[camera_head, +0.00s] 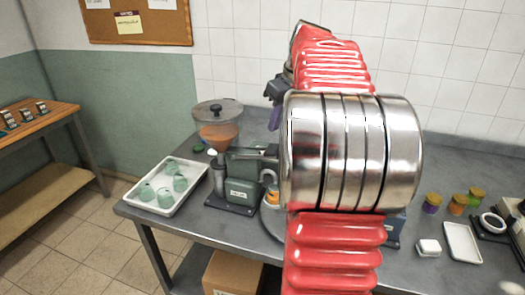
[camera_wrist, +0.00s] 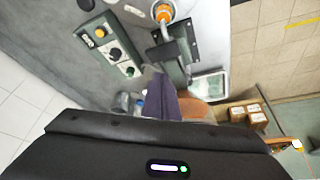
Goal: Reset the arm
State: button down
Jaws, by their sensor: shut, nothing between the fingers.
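My red ribbed arm (camera_head: 335,240) with its big metal joint rises through the middle of the head view and hides part of the bench. My gripper (camera_head: 274,118) is beyond the arm, in the air above the bench, beside the hopper machine (camera_head: 240,190) and to its right. Its purple fingers point downward. In the wrist view, the purple fingers of my gripper (camera_wrist: 162,100) are together, with nothing seen held between them. The dark gripper body fills the bottom of that view.
A white tray (camera_head: 133,190) with several pale green cups stands left on the grey bench (camera_head: 285,282). Several lidded jars (camera_head: 457,205), a small white tray (camera_head: 462,243) and a scale (camera_head: 492,224) stand right. Cardboard boxes (camera_wrist: 249,109) lie lower. A wooden table (camera_head: 40,128) stands far left.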

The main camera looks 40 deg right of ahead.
dwell(0.4)
jog(key=shift+a, duration=0.25)
jog(key=s+a+f, duration=0.2)
jog(key=a, duration=2.1)
jog(key=s+a+f, duration=0.4)
jog(key=s+a, duration=0.2)
jog(key=a, duration=0.2)
jog(key=s+a+f+t, duration=0.1)
jog(key=s+a+f, duration=0.4)
jog(key=s+a, duration=0.2)
jog(key=shift+a+f+n, duration=0.25)
jog(key=shift+a+n, duration=0.05)
jog(key=shift+a, duration=0.1)
